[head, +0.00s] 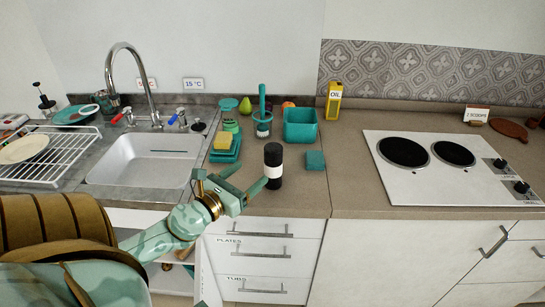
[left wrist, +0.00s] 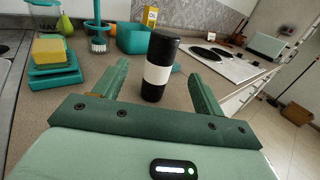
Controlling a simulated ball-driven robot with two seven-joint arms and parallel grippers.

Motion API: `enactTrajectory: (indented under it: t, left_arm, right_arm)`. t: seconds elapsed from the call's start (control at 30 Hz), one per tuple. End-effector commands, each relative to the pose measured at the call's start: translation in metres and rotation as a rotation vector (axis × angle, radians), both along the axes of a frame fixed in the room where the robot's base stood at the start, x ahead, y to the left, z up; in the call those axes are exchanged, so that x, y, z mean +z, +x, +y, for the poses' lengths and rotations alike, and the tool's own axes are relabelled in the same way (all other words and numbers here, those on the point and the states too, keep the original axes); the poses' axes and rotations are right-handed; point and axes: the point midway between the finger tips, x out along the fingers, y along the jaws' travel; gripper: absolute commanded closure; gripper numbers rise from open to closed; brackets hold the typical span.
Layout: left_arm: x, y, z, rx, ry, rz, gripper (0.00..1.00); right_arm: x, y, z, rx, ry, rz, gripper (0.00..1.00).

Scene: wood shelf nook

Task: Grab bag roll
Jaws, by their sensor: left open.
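The bag roll is most likely the upright black cylinder with a white band (head: 273,171), standing on the counter near its front edge. It also shows in the left wrist view (left wrist: 158,68), ahead of my left gripper and roughly between the lines of its fingers. My left gripper (head: 248,181) is open and empty, with its fingers pointing at the cylinder from the left front. In the left wrist view the open fingers (left wrist: 160,88) spread to either side of the cylinder's lower part; I cannot tell whether they touch it. My right gripper is not in view.
A teal bin (head: 300,126) and a teal block (head: 315,160) stand behind and right of the cylinder. A yellow sponge (head: 222,141) sits on teal trays to its left. The sink (head: 142,160) is farther left. The cooktop (head: 440,165) is right, with clear counter before it.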

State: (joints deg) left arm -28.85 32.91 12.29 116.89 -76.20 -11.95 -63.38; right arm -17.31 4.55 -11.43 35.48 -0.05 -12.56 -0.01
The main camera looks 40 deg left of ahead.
Motion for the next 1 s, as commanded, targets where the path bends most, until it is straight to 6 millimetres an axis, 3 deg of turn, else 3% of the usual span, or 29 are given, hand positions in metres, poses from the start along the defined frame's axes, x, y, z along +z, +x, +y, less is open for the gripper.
enactTrajectory:
  t: [0.03,0.2,0.47,0.7,1.0]
  left_arm:
    - [0.008,0.015,0.002,0.000,0.004,-0.007,0.30]
    - [0.002,0.049,0.005,0.001,-0.001,-0.002,0.30]
    - [0.002,0.074,0.005,0.001,-0.001,-0.001,0.30]
    - [0.002,0.111,0.007,0.003,-0.002,-0.001,0.30]
    - [0.001,0.116,0.007,0.001,-0.002,0.002,0.32]
  right_arm:
    - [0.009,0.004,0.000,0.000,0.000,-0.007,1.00]
    - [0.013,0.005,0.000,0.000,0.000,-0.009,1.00]
    - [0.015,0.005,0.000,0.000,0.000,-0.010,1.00]
    - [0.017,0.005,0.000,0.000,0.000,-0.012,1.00]
    - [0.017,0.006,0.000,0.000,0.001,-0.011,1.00]
